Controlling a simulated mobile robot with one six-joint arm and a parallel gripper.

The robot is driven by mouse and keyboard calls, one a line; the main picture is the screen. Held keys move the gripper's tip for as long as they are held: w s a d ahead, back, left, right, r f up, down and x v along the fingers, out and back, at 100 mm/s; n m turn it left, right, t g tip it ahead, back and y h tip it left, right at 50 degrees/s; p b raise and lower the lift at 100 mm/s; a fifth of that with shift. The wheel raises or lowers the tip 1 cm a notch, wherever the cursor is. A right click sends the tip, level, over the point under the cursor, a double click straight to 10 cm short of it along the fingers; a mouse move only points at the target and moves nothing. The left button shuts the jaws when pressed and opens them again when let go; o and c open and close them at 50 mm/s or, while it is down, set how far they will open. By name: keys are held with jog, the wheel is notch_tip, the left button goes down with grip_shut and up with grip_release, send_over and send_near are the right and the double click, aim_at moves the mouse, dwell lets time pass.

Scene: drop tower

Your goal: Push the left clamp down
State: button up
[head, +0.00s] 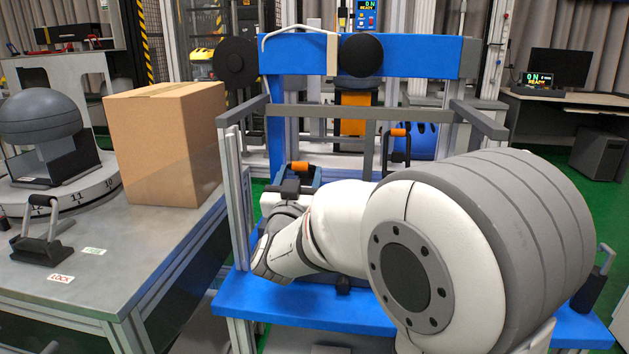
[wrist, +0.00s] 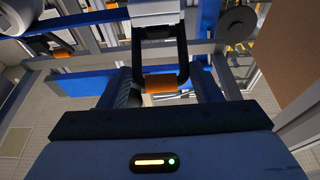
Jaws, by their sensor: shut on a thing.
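The left clamp has a dark U-shaped handle with an orange grip (head: 299,165), which shows just beyond my gripper in the head view. In the wrist view the orange grip (wrist: 171,86) lies between the two fingers of my gripper (wrist: 166,78), with the dark handle arms running up from it. My gripper is shut on this handle. In the head view my own arm hides most of my gripper and the clamp's base. A second clamp, with an orange-topped black handle (head: 398,132), stands upright to the right.
Grey rails (head: 360,114) of the blue tower frame surround the clamps, with a blue crossbeam (head: 425,56) above. A cardboard box (head: 165,145) stands on the grey bench (head: 95,265) at left, close to the frame. A blue platform (head: 300,305) lies below my arm.

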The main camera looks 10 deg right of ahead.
jog(key=shift+s+f+t+h+b, duration=0.1)
jog(key=shift+f+t+h+b, duration=0.25)
jog(key=shift+f+b, duration=0.45)
jog(key=shift+r+t, duration=0.2)
jog(key=shift+t, duration=0.05)
jog(key=o, duration=1.2)
jog(key=p+v, duration=0.1)
jog(key=v, duration=0.6)
jog(key=shift+s+a+f+p, duration=0.1)
jog(key=shift+s+f+p, duration=0.05)
jog(key=shift+s+p, duration=0.15)
